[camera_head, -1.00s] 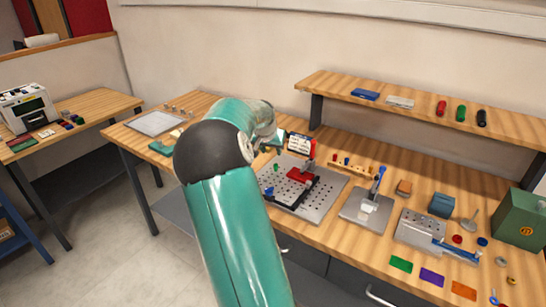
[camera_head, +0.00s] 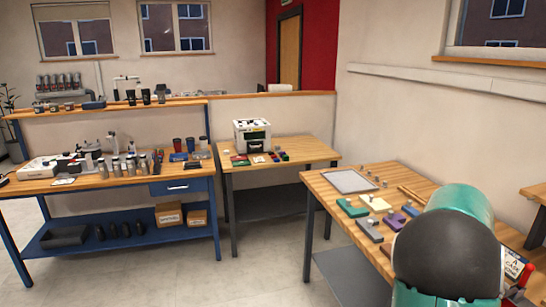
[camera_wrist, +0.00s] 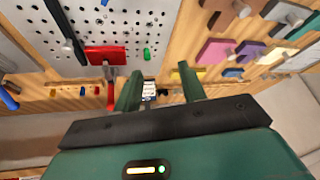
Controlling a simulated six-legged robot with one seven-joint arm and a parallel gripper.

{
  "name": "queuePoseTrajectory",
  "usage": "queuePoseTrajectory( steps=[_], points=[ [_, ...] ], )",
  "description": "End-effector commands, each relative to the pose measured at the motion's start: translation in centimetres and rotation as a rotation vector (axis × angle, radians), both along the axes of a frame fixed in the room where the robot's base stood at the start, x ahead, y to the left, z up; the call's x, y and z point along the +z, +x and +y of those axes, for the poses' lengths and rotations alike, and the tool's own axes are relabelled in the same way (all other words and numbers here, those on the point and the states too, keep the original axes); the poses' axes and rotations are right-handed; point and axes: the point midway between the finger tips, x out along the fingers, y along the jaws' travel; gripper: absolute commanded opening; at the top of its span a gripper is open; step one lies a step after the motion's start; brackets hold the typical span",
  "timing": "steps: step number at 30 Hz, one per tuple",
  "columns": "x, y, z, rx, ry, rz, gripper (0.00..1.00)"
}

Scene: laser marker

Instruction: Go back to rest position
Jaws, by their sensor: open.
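My gripper (camera_wrist: 160,85) shows in the wrist view with its two dark green fingers apart, over the wooden bench (camera_wrist: 60,97). Nothing is held between the fingers; a small white labelled thing shows beyond the gap. A red clamp-like part (camera_wrist: 105,55) on a perforated grey plate (camera_wrist: 150,15) is just beyond the left finger. In the head view my green and black arm fills the lower right and hides the gripper.
A bench corner with a pale tray (camera_head: 350,181) and coloured blocks (camera_head: 370,230) lies left of my arm. A table with a white machine (camera_head: 252,137) stands behind. A blue-framed bench (camera_head: 115,185) with bottles is at left. Open floor (camera_head: 270,250) lies between.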

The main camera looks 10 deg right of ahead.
Motion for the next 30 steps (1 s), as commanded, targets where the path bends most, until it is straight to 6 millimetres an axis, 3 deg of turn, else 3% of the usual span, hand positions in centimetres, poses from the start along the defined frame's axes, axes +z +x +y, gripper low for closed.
queuePoseTrajectory(
  steps=[1,7,14,21,27,30],
  points=[
    [1.0,0.2,2.6,0.042,0.025,-0.020,0.41],
    [3.8,-0.2,12.8,0.226,0.109,-0.058,0.41],
    [6.6,-3.0,24.5,0.471,0.149,-0.073,0.41],
    [8.1,-8.5,35.2,0.735,0.119,-0.060,0.41],
    [7.6,-14.4,41.9,0.938,0.040,-0.029,0.41],
    [6.9,-17.0,44.0,1.015,-0.007,-0.009,0.41]
  ],
)
